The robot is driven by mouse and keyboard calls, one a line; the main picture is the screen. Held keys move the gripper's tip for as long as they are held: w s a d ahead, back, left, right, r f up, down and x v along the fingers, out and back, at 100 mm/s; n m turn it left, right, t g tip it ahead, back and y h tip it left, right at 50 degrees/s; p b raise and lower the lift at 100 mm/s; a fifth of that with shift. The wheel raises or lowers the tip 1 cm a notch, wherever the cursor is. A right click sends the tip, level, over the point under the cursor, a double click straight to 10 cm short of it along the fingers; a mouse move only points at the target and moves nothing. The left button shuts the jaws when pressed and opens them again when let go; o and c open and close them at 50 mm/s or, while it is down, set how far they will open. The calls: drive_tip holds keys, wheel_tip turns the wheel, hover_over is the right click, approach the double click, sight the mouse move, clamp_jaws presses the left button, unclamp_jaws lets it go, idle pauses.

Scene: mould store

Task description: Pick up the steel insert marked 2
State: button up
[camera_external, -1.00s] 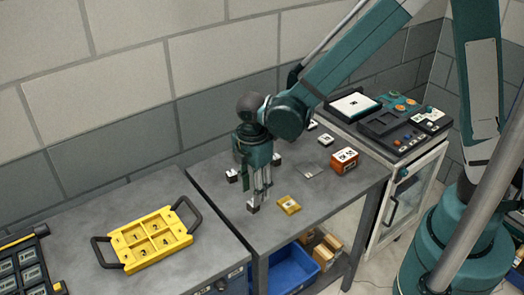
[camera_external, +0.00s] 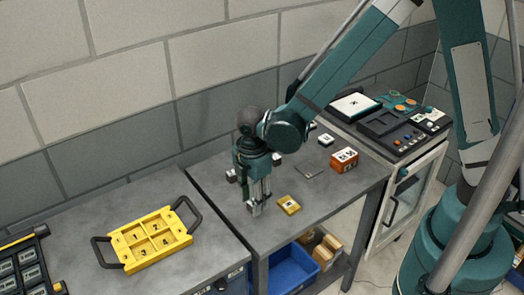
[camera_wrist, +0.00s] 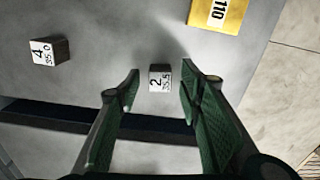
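The steel insert marked 2 (camera_wrist: 159,78) is a small dark block with a white label reading 2 and 35.5. In the wrist view it sits on the grey table between and just beyond my open fingertips. My gripper (camera_wrist: 160,76) is open, with one green-padded finger on each side of the block and gaps visible on both sides. In the external view my gripper (camera_external: 256,208) points down low over the table's front edge area, and its fingers largely hide the insert.
A similar block marked 4 (camera_wrist: 48,52) lies to the left in the wrist view. A yellow tray with numbered compartments (camera_external: 188,241) rests on the left bench. An orange block (camera_external: 344,160) stands farther right.

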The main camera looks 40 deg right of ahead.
drive_tip(key=shift+f, duration=0.7)
drive_tip(key=shift+c, duration=0.5)
drive_tip(key=c, duration=1)
